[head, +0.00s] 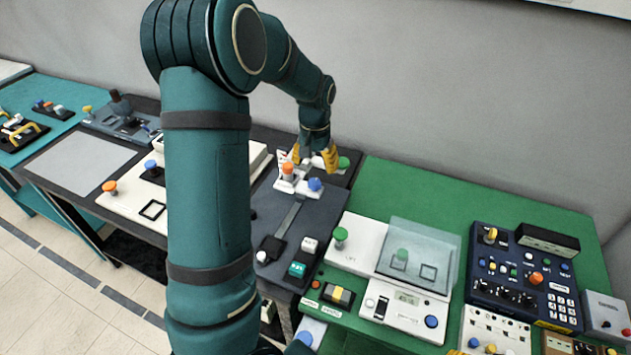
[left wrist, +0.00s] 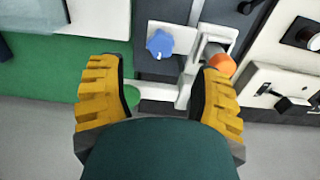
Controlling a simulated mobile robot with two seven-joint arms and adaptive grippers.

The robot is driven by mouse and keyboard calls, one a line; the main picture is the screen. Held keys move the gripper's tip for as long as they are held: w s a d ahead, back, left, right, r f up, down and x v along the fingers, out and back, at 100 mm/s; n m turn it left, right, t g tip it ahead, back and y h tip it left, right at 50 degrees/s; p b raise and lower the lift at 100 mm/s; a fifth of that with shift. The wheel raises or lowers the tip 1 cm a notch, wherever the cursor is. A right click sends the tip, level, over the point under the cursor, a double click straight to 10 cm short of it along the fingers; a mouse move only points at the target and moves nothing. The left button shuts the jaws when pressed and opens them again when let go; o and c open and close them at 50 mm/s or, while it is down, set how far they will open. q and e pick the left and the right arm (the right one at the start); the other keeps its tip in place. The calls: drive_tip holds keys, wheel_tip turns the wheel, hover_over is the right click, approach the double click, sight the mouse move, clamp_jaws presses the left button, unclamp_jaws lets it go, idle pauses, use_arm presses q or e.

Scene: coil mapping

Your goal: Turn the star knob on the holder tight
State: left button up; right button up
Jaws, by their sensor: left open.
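A blue star-shaped knob (head: 315,184) sits on the white holder (head: 293,186), on the dark grey panel below the left gripper in the head view. The blue knob also shows in the left wrist view (left wrist: 160,44), beyond the fingertips and between their lines. My left gripper (head: 315,154) has yellow fingers spread wide with nothing held; it also shows in the left wrist view (left wrist: 162,72). An orange knob (head: 288,168) is on the holder, close to the right finger in the left wrist view (left wrist: 222,65). The right gripper is not in view.
A green knob (head: 344,162) stands behind the holder. The green table (head: 480,205) at right carries a clear cover (head: 425,245) and a dark blue control panel (head: 525,275). A white panel with an orange knob (head: 110,187) lies at left. My left arm hides part of the bench.

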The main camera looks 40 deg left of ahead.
sight(315, 182)
use_arm(q)
wheel_tip(315, 182, down, 6)
drive_tip(key=shift+s+f, duration=0.1)
drive_tip(key=shift+f, duration=0.15)
clamp_jaws()
